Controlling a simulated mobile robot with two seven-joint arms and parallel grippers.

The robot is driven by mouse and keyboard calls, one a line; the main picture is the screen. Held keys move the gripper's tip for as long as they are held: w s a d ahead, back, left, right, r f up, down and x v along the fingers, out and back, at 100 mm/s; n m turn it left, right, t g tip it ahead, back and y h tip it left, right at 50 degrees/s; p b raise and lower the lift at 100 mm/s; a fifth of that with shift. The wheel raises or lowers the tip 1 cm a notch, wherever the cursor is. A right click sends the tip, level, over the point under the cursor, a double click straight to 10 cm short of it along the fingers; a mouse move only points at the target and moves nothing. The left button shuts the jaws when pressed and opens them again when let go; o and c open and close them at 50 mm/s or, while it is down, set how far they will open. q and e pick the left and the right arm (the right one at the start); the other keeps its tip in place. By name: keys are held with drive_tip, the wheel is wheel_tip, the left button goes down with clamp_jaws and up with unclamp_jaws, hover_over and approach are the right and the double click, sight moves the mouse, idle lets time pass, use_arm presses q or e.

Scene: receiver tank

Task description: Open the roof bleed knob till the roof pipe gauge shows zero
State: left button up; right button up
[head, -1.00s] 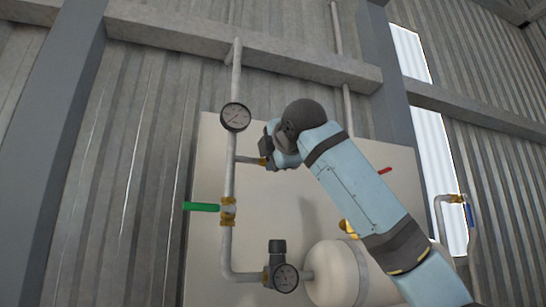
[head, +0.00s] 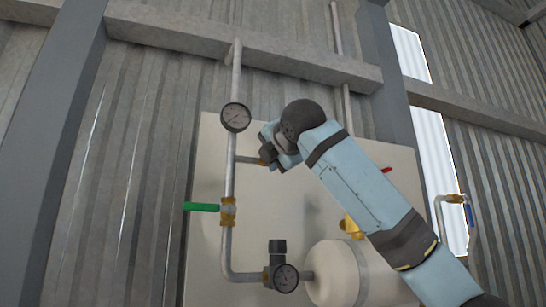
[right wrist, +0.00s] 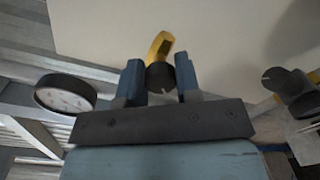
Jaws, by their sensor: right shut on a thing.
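The roof pipe gauge (head: 236,117) is a round white dial with a black rim on the vertical pipe. Its needle is too small to read surely; the dial also shows tilted in the right wrist view (right wrist: 66,95). Below it a short branch ends in a brass fitting beside my right gripper (head: 267,153). In the right wrist view the dark bleed knob (right wrist: 160,77), with a light mark on its face, sits between the fingers of my right gripper (right wrist: 158,82), which is shut on it. In the head view the gripper mostly hides the knob. My left gripper is not in view.
A green-handled valve (head: 203,207) is lower on the same pipe. A regulator with a second gauge (head: 285,278) sits at the bottom, beside a cream tank (head: 332,272). A red handle (head: 388,170) and a blue-handled valve (head: 469,214) are to the right.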

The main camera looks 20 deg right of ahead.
drive_tip(key=o, duration=0.9)
drive_tip(key=s+b, duration=0.4)
drive_tip(key=s, duration=0.9)
drive_tip(key=shift+s+r+b, duration=0.15)
drive_tip(key=shift+s+b, duration=0.25)
